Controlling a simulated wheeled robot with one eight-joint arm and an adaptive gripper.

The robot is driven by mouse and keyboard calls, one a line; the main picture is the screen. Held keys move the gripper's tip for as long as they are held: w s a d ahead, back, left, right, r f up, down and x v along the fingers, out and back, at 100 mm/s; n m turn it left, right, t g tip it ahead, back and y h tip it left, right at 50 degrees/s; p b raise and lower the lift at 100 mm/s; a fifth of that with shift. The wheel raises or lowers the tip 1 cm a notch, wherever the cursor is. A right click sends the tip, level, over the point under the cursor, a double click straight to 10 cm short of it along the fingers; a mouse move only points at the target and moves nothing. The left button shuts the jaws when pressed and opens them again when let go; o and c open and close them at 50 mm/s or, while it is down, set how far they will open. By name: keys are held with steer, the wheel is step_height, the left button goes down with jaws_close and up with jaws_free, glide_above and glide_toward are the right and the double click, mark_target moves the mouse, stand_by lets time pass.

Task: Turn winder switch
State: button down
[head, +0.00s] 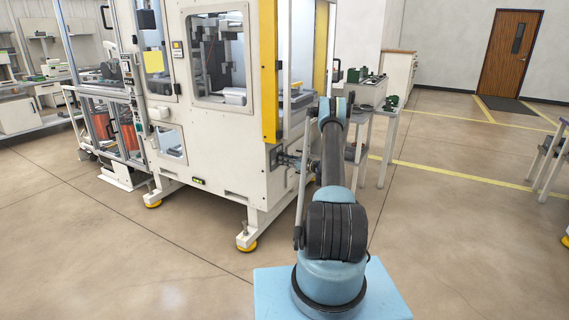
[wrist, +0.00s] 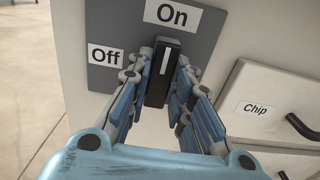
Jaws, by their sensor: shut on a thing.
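The winder switch (wrist: 165,72) is a black knob with a white line, on a grey plate (wrist: 205,35). The plate has an "On" label (wrist: 172,14) above the knob and an "Off" label (wrist: 105,56) to its left. The knob stands upright in the wrist view, its white line pointing up towards "On". My gripper (wrist: 158,76) is shut on the knob, one finger on each side. In the head view my gripper (head: 287,160) reaches the lower right side of the white winder machine (head: 215,150); the switch is too small to make out there.
A panel labelled "Chip" (wrist: 256,108) with a dark handle (wrist: 302,126) sits right of the switch. In the head view, a grey stand with green parts (head: 392,104) is behind my arm. The concrete floor (head: 470,240) at right is mostly open.

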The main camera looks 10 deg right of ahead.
steer(key=c, duration=1.4)
jaws_free()
steer(key=shift+f, duration=0.15)
steer(key=shift+c, duration=0.2)
steer(key=v, duration=1.2)
